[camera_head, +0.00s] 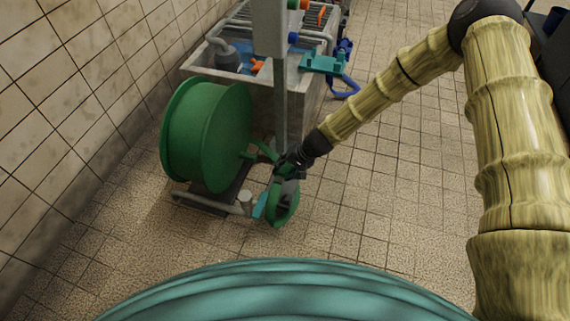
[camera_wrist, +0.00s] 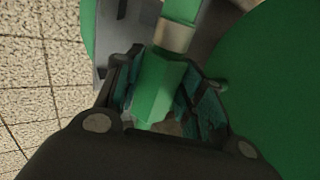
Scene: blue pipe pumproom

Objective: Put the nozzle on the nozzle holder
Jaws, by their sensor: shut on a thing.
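My gripper (camera_head: 287,168) is shut on a green piece (camera_wrist: 155,95), which I take to be the nozzle. In the wrist view it lies between both fingers (camera_wrist: 165,100), with a tan metallic collar (camera_wrist: 175,36) above the fingers. In the head view my gripper is just right of the big green reel (camera_head: 205,135), and a curved green part (camera_head: 284,207) hangs below it. My gripper hides part of the held piece. I cannot tell for sure which part is the nozzle holder.
The reel stands on a low grey pipe frame (camera_head: 195,200) by the tiled wall (camera_head: 50,110). Behind it are a concrete basin (camera_head: 235,90) with pipes and a grey post (camera_head: 280,100). A teal bracket (camera_head: 322,63) sits at the basin's right edge. The floor (camera_head: 390,200) to the right is clear.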

